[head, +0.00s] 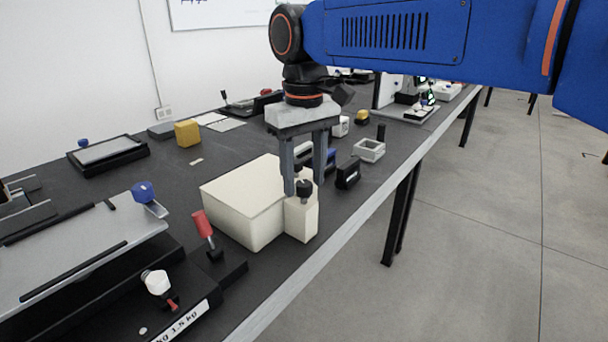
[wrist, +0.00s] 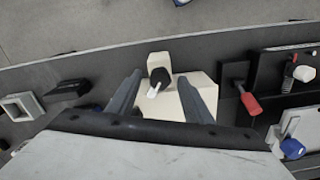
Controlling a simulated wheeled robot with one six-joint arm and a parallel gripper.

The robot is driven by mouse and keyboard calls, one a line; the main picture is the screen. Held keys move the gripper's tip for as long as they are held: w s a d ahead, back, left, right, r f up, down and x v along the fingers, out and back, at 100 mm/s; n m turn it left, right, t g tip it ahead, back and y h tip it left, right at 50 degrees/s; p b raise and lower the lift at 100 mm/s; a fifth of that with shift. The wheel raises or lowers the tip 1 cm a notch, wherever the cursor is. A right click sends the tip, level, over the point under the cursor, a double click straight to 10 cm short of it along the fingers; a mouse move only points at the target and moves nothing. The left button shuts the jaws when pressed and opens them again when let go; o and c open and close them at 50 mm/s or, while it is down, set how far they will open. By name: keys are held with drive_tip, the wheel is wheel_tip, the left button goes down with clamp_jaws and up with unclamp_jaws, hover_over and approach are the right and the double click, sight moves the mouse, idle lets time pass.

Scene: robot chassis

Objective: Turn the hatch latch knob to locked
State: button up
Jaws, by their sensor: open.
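A cream hatch box (head: 238,198) stands on the dark bench, with a small cream block (head: 302,222) at its right front corner. A black latch knob (head: 304,187) sits on top of that block. The knob also shows in the wrist view (wrist: 160,75), with a white pointer on it slanting down and slightly left. My gripper (head: 303,189) points down with its two grey fingers apart. In the wrist view the knob appears between the fingertips (wrist: 160,74). Whether the fingers are level with the knob or still above it, I cannot tell. No contact is visible.
A red-handled lever (head: 203,226) stands left of the box, beside a silver panel fixture (head: 80,250) with a blue knob (head: 143,191). Small black blocks (head: 348,173) and a white open box (head: 369,150) lie behind, to the right. The bench's edge runs close in front.

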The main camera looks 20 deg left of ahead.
drive_tip(key=c, duration=1.1)
drive_tip(key=shift+o, duration=0.2)
drive_tip(key=shift+n, duration=2.9)
drive_tip(key=o, duration=1.1)
drive_tip(key=shift+c, duration=0.2)
drive_tip(key=shift+r, duration=0.15)
